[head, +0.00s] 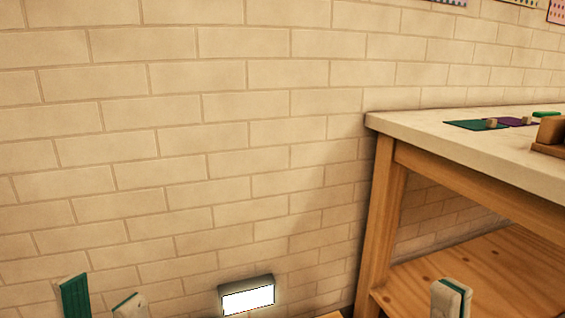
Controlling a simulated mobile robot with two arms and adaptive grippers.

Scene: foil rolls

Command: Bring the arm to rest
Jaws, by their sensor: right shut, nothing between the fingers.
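My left gripper (102,300) shows at the bottom left of the head view, in front of the brick wall. Its two fingertips, with green and pale pads, stand apart with nothing seen between them. My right gripper (451,298) shows at the bottom right, in front of the table's lower shelf. Its fingertips are together and hold nothing. Both grippers point upward in the picture. The arms behind them are below the frame and hidden. No foil roll can be made out.
A pale-topped wooden table (430,121) stands at the right, with a lower shelf (500,270). On it lie a dark green mat (465,125), a purple mat (515,121) and a brown wooden thing (549,135). A lit wall lamp (247,297) sits low on the brick wall (180,160).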

